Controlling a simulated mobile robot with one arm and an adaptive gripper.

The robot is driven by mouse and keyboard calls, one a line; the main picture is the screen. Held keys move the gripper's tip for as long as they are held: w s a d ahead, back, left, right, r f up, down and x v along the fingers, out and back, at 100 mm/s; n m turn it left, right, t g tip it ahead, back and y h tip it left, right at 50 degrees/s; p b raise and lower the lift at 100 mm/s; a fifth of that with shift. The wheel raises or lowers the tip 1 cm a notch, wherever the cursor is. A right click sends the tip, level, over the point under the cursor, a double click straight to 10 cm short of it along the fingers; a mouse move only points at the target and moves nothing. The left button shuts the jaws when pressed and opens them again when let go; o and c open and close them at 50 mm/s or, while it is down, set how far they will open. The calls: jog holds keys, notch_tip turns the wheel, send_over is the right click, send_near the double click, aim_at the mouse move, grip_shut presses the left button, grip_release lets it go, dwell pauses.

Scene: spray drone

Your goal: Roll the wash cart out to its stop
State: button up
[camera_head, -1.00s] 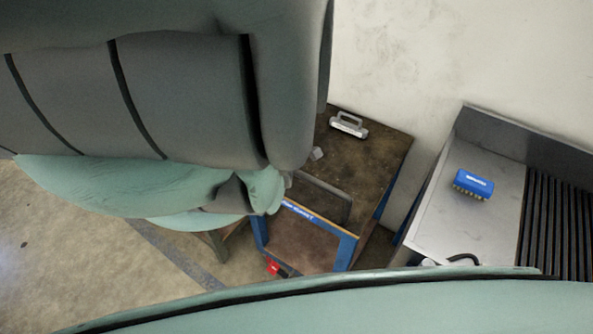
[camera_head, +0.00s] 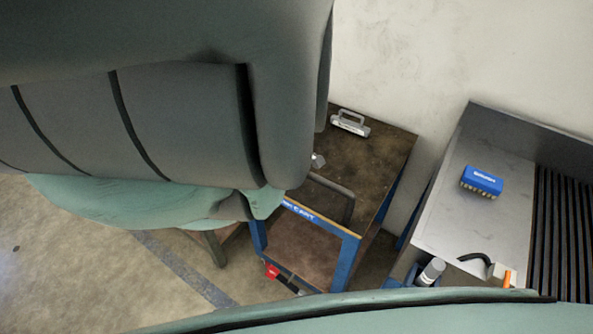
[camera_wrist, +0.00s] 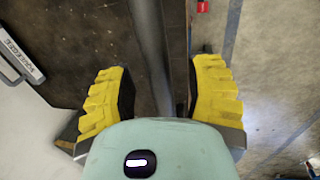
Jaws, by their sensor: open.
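The wash cart has a worn dark brown top (camera_head: 385,150) and a blue frame (camera_head: 347,262). It stands against the pale wall. Its grey bar handle (camera_head: 340,190) is on the near side, and part of it is hidden behind my arm in the head view. In the wrist view, my gripper (camera_wrist: 158,80) has its yellow-padded fingers apart. The grey handle bar (camera_wrist: 150,45) runs lengthwise between them, with a gap on both sides. I cannot tell how deep the bar sits between the fingers. My gripper is mostly hidden in the head view.
A silver handled block (camera_head: 350,123) lies on the cart top. A red item (camera_head: 272,271) shows low at the cart's front. Concrete floor (camera_head: 90,260) at left looks clear.

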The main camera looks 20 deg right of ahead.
jog(key=shift+o, duration=0.3)
grip_shut()
dwell(0.4)
